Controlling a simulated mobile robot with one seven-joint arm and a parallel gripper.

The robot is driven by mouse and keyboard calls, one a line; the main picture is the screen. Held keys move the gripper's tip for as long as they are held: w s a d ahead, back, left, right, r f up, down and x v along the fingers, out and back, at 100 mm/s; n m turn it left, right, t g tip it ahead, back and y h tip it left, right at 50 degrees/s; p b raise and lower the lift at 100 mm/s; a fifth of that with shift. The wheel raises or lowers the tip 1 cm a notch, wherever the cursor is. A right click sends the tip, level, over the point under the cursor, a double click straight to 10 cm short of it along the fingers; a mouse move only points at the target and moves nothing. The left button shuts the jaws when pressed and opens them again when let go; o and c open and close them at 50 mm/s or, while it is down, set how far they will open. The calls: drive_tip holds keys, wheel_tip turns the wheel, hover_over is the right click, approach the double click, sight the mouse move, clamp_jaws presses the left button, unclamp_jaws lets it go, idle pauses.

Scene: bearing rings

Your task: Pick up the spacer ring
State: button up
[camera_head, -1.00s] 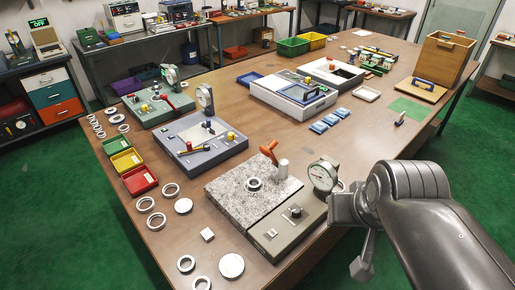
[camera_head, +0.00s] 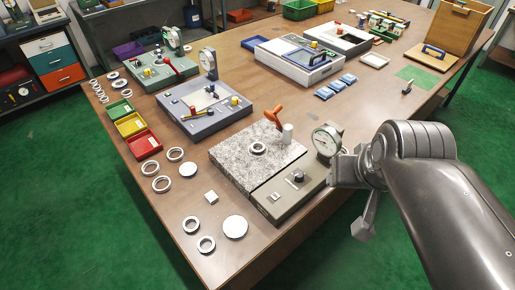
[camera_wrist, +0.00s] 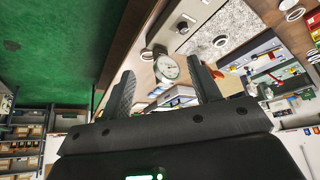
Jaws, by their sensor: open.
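Several pale metal rings lie on the brown table, and I cannot tell which one is the spacer ring. One ring (camera_head: 257,149) lies on the speckled granite plate (camera_head: 232,166). Others lie at the near left: one ring (camera_head: 175,154), one ring (camera_head: 162,184), one ring (camera_head: 190,224) and one ring (camera_head: 206,244). My arm reaches in from the right in the head view, with its end by the dial gauge (camera_head: 327,140). In the wrist view my gripper (camera_wrist: 163,88) is open with nothing between its fingers. The dial gauge (camera_wrist: 166,68) shows beyond them.
Metal discs (camera_head: 235,227), a small block (camera_head: 211,197) and coloured trays (camera_head: 143,146) lie to the left.

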drive_tip(key=shift+o, duration=1.2)
drive_tip(key=shift+w, duration=0.1)
drive_tip(key=g, duration=0.1)
hover_over(258, 147)
drive_tip(key=s, duration=0.5)
wheel_tip(258, 147, down, 14)
drive_tip(key=x, duration=1)
drive_tip(key=shift+w+f, duration=0.2)
drive_tip(key=shift+f, duration=0.1)
